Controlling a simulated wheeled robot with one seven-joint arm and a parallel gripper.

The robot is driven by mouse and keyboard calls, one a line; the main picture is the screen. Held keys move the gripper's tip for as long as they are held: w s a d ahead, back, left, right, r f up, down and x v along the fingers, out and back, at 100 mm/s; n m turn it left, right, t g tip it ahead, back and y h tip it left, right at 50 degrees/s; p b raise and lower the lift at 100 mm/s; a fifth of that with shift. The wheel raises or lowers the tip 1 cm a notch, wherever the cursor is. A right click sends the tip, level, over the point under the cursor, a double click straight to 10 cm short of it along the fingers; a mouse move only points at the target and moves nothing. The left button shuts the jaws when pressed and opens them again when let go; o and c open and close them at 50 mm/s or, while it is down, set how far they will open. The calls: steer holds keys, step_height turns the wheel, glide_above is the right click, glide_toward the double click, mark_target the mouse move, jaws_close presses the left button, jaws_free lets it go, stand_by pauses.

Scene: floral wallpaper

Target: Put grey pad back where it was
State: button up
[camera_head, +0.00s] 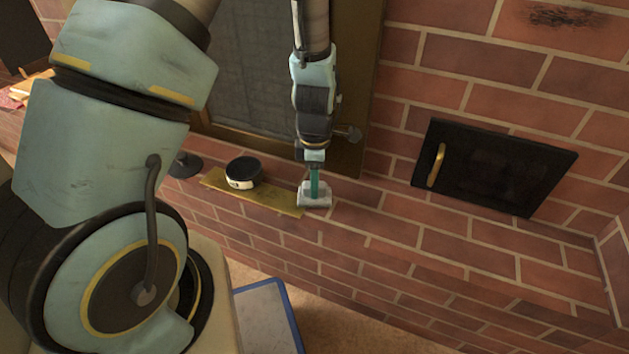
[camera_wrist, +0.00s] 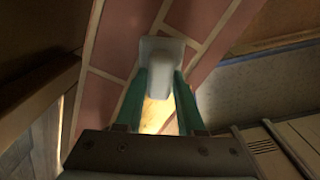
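The grey pad (camera_head: 314,196) is a small pale block at the right end of a brass-coloured plate on the brick ledge. It also shows in the wrist view (camera_wrist: 161,52), at the tips of my teal fingers. My gripper (camera_head: 314,186) points down from above, with its fingers on both sides of the pad's raised middle, and looks shut on it. I cannot tell whether the pad's underside rests on the ledge or is just above it.
A round black-topped tin (camera_head: 243,171) stands on the brass plate (camera_head: 275,202), left of my gripper. A dark framed panel (camera_head: 262,75) is behind. A black door with a brass handle (camera_head: 490,165) is at right. The brick ledge (camera_head: 375,207) right of the pad is clear.

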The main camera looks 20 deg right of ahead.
steer(key=o, duration=0.4)
steer(key=shift+o, duration=0.2)
step_height(320, 180, up, 13)
steer(key=p, duration=0.4)
steer(key=a+r+m, duration=0.3)
steer(key=a+m, duration=0.2)
steer(key=a, duration=0.3)
steer(key=a+r+m+t, duration=0.1)
steer(key=a+r+m, duration=0.2)
steer(key=a, duration=0.6)
steer(key=w+a+r+m, duration=0.1)
steer(key=a+r+m, duration=0.3)
steer(key=a+m, duration=0.3)
steer(key=shift+a+t, duration=0.3)
steer(key=shift+a, duration=0.4)
steer(key=shift+w, duration=0.15)
step_height(320, 180, up, 28)
steer(key=p, duration=2.8)
steer(key=shift+r, duration=0.15)
